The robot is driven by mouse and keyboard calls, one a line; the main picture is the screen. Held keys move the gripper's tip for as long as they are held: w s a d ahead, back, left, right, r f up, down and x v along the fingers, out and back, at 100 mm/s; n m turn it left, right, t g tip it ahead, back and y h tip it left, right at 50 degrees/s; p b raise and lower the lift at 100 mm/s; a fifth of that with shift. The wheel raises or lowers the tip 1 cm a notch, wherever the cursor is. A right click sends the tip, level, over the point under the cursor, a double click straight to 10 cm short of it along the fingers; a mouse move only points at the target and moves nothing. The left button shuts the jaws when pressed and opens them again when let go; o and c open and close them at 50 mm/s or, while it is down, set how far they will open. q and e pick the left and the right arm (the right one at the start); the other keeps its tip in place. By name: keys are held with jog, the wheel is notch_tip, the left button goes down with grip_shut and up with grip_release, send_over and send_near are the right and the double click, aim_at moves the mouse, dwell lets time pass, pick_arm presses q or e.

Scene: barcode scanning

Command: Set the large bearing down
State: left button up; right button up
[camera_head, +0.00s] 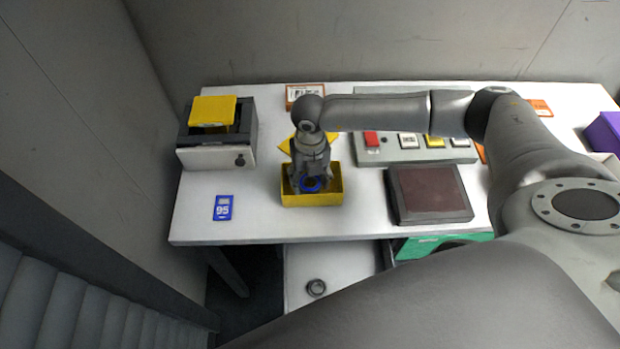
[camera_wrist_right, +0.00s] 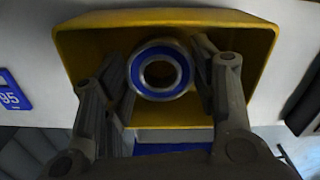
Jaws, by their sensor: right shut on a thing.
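The large bearing, a ring with a blue seal and a metal rim, shows in the right wrist view (camera_wrist_right: 161,69) and in the head view (camera_head: 311,184). My right gripper (camera_head: 310,181) points down over a yellow bin (camera_head: 325,200) and is shut on the bearing. In the right wrist view its two fingers (camera_wrist_right: 165,85) stand on either side of the bearing, with the yellow bin (camera_wrist_right: 95,28) around and behind it. I cannot tell whether the bearing touches the bin floor. My left gripper is not in view.
A blue card marked 95 (camera_head: 223,207) lies left of the bin. A box with a yellow top (camera_head: 212,111) stands at back left. A dark red pad (camera_head: 428,194) and a button panel (camera_head: 400,151) are to the right.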

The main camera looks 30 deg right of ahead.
aim_at(310, 182)
jog(key=shift+f, duration=0.85)
jog(key=o, duration=1.2)
jog(key=shift+c, duration=0.2)
notch_tip(310, 182, up, 12)
jog(key=b, duration=0.2)
jog(key=shift+r+b, duration=0.2)
jog(key=shift+b, duration=0.2)
